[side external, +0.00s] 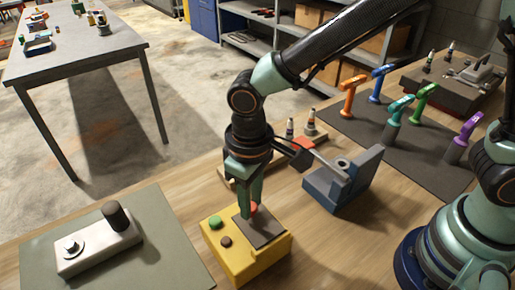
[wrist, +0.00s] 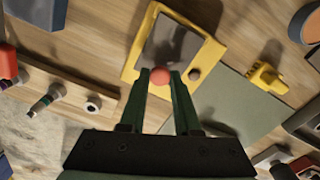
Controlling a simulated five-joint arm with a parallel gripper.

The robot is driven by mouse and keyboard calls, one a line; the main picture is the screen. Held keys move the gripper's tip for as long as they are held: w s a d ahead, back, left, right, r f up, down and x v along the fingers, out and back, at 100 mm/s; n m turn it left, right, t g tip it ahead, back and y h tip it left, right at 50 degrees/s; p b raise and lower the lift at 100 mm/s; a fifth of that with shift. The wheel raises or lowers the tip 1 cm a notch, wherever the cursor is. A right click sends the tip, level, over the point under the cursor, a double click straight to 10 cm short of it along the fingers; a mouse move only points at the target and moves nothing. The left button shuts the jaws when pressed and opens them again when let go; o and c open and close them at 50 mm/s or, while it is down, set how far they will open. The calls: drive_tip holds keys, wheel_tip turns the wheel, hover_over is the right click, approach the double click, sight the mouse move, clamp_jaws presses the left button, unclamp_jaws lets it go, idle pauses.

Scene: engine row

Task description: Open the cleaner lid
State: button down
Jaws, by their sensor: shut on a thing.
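The yellow box (side external: 243,262), which looks like the cleaner, sits on the wooden bench in front of my arm. A dark flat plate (side external: 262,232), apparently its lid, lies on top of it. It also shows in the wrist view as a dark panel (wrist: 178,45) in a yellow frame. My gripper (side external: 249,209) points down at the box, shut on a red ball knob (wrist: 161,76) at the plate's edge. The fingers partly hide the knob in the side view. A green button (side external: 214,222) and a brown button (side external: 226,242) are on the box top.
A grey-green mat (side external: 150,268) with a pale block (side external: 98,246) lies left of the box. A blue-grey block with a metal lever (side external: 345,183) stands close on the right. Several coloured tools stand on a dark mat (side external: 405,160) farther right.

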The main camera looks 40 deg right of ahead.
sight(259, 219)
drive_tip(key=shift+s+r+t+y, duration=0.35)
drive_tip(key=shift+r+t+y, duration=0.05)
drive_tip(key=shift+r+t, duration=0.1)
drive_tip(key=shift+f, duration=0.1)
drive_tip(key=c, duration=0.6)
unclamp_jaws()
wheel_tip(259, 219, up, 12)
drive_tip(key=shift+s+d, duration=0.35)
drive_tip(key=shift+s, duration=0.1)
